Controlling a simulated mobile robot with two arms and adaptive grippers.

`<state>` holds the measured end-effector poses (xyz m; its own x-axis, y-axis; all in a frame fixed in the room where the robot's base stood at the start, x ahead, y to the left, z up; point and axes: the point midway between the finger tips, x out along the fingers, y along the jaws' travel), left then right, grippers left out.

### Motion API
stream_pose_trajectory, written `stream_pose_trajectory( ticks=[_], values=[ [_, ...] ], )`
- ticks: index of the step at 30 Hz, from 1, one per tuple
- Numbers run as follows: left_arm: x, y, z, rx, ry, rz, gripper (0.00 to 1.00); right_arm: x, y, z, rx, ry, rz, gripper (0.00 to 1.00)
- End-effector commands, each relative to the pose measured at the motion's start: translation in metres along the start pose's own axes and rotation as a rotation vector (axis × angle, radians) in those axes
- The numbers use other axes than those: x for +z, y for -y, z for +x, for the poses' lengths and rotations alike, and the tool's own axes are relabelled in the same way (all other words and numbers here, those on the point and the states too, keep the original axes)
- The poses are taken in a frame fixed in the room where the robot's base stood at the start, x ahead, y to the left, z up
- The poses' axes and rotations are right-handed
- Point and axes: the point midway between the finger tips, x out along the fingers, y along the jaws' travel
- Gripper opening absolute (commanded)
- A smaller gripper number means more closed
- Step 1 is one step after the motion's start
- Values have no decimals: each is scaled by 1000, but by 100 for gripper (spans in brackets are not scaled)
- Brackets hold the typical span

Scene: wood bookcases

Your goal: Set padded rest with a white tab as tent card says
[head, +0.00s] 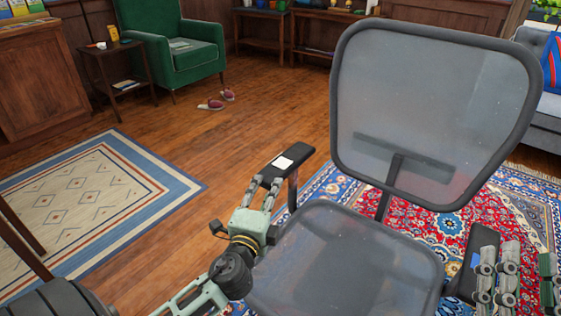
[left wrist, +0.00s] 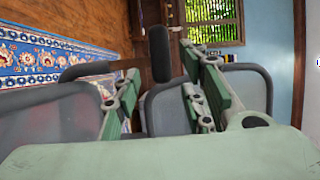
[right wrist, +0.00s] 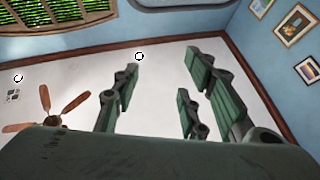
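A grey mesh office chair (head: 345,260) has a dark padded armrest with a white tab (head: 299,150) on its left side. The white tab lies flat on top of the pad. My left gripper (head: 264,184) is open at the pad's near end, its fingertips close to it; I cannot tell whether they touch. In the left wrist view the dark pad (left wrist: 159,55) shows between and beyond the spread fingers. My right gripper (head: 528,268) is open and empty near the other armrest (head: 484,240), which bears a blue tab. In the right wrist view its fingers (right wrist: 160,80) point toward the ceiling. I cannot make out a tent card.
The chair's backrest (head: 430,100) rises behind the seat on a red and blue rug (head: 515,200). A green armchair (head: 185,55), a small side table (head: 105,52) and slippers (head: 212,104) are at the back left.

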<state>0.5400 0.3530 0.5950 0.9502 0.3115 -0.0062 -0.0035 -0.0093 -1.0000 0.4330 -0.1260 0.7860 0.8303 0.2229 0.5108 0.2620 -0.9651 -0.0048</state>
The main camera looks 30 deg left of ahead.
Motion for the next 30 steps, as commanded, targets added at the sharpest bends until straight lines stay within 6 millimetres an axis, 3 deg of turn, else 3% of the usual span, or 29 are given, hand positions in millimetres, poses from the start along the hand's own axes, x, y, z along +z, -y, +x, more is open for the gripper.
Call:
stream_pose_trajectory(
  ticks=[7,21,30],
  values=[
    [-1,1,10,-7,-5,10,38,-7,1,0,-2,-35,2,40],
    [-1,1,73,-6,-3,9,38,-52,6,-9,-11,-270,12,40],
    [-1,1,79,-4,-3,9,38,-59,6,-11,-12,-302,14,40]
  ],
)
